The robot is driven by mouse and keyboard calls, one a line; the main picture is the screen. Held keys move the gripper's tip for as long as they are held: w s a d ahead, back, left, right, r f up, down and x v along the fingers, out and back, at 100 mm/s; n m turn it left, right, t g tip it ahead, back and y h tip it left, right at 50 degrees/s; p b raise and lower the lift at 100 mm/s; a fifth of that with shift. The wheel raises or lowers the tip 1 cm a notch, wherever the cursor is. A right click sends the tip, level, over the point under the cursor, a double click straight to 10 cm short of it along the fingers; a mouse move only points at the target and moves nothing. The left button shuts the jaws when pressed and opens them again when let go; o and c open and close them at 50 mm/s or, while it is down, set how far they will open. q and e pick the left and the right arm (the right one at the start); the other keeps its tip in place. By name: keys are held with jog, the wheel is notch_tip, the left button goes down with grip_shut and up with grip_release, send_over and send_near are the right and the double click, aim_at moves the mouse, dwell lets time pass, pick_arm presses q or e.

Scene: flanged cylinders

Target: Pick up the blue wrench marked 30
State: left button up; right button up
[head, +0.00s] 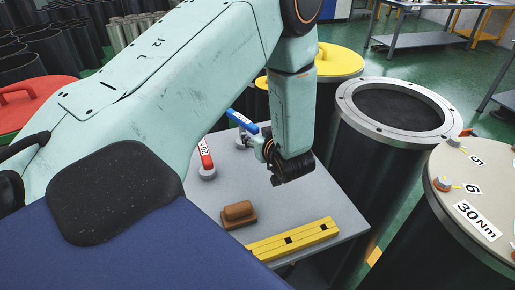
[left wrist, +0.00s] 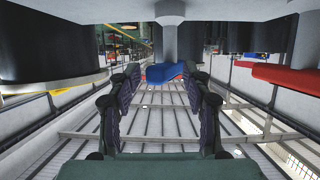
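My right gripper is not in view.
A red wrench (head: 206,158) with a white label stands left of the blue one. A brown block (head: 239,214) and a yellow bar (head: 293,240) lie on the grey table (head: 325,204). Large dark flanged cylinders (head: 385,150) stand to the right. A yellow lid (head: 338,60) is behind.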

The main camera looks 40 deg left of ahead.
pick_arm(q)
jog(key=shift+s+d+r, duration=0.1)
jog(key=shift+s, duration=0.05)
jog(key=c, duration=0.5)
grip_shut()
notch_tip(320, 180, up, 10)
dwell(0.5)
